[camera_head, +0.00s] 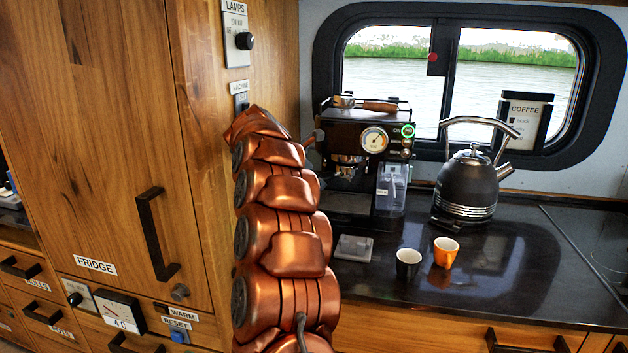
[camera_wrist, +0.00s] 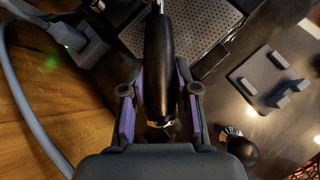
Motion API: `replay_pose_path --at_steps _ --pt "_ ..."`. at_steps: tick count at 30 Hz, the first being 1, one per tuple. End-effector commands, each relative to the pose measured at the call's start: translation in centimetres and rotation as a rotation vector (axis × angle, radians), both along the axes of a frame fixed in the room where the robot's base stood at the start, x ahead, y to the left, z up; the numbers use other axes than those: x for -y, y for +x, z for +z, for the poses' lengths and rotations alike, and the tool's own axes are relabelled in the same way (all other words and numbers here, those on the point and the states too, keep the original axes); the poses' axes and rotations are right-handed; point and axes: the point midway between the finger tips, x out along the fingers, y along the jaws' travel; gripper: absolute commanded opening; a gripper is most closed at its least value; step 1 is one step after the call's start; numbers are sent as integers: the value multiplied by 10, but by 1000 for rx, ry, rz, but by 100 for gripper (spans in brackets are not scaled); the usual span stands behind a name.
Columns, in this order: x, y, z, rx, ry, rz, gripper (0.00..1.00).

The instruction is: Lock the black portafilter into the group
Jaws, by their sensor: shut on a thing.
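The black portafilter's handle (camera_wrist: 159,62) runs lengthwise between the two purple-padded fingers of my gripper (camera_wrist: 160,105) in the wrist view. My gripper is shut on it, and a metal-ringed end of the handle shows near the palm. The portafilter's head end is cut off at the top of that view. The espresso machine (camera_head: 338,127) stands at the back left of the counter, with its silver group (camera_head: 347,160) on the front. My copper arm hides the gripper in the head view. I cannot tell whether the portafilter is seated in the group.
A wooden-handled portafilter (camera_head: 380,106) lies atop the machine. The perforated drip tray (camera_wrist: 190,35) is below the handle. A grey stand (camera_head: 353,247), black cup (camera_head: 408,263), orange cup (camera_head: 445,252) and kettle (camera_head: 467,185) are on the counter. A grey cable (camera_wrist: 25,95) runs left.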

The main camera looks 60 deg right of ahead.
Motion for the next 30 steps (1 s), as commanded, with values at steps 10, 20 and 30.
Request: replay_pose_path --at_steps 10,20,30 --pt "10 3 7 4 -4 -1 0" --pt "10 3 11 0 -3 -2 0" --pt "11 2 11 0 -3 -2 0"
